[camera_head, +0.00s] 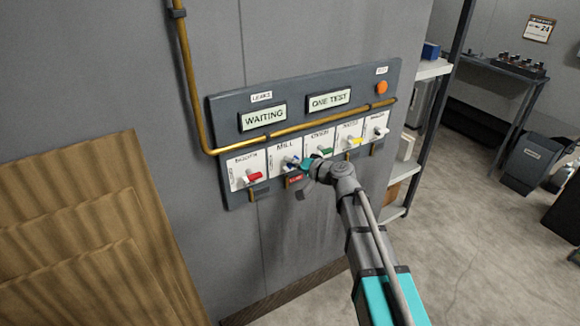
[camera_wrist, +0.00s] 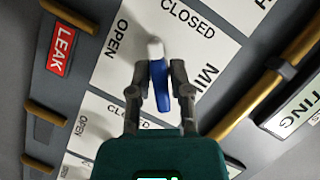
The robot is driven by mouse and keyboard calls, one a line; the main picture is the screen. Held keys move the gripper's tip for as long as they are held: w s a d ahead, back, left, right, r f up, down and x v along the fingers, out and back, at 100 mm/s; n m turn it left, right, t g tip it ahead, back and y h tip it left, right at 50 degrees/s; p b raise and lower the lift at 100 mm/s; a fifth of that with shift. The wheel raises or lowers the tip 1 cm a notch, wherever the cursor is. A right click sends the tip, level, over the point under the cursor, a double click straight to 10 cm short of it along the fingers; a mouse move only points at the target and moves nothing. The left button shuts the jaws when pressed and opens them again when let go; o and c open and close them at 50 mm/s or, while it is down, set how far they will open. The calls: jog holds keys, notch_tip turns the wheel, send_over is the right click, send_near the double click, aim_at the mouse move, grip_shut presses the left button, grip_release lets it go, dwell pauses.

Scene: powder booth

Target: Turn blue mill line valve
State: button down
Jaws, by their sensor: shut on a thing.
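The blue mill line valve handle (camera_head: 290,161) is on the white panel marked MILL (camera_head: 274,157), second from the left on the wall board. In the wrist view the blue lever (camera_wrist: 159,80) runs down from a pale stub, with OPEN and CLOSED printed on the panel beside it. My gripper (camera_head: 306,164) reaches the handle from the right. In the wrist view my gripper (camera_wrist: 156,74) has one finger on each side of the blue lever and is shut on it. In the head view my gripper and wrist partly hide the panel's lower right.
Neighbouring valves have a red handle (camera_head: 254,176), a green handle (camera_head: 326,150), a yellow handle (camera_head: 355,141) and a white one (camera_head: 381,131). A brass pipe (camera_head: 290,129) crosses above them. A red LEAK tag (camera_wrist: 61,51) hangs by the mill panel. A shelf (camera_head: 434,68) stands right.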

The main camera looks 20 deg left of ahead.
jog(key=shift+d+f+m+y+b, duration=0.1)
jog(key=shift+m+y+b, duration=0.45)
jog(key=shift+m, duration=0.4)
jog(key=shift+f+m+y+b, duration=0.1)
jog(key=shift+m+y+b, duration=0.25)
jog(key=shift+m+b, duration=0.45)
jog(key=shift+m, duration=0.45)
jog(key=c, duration=0.8)
grip_release()
jog(key=shift+w+d, duration=0.1)
jog(key=shift+o, duration=0.6)
jog(key=shift+r, duration=0.1)
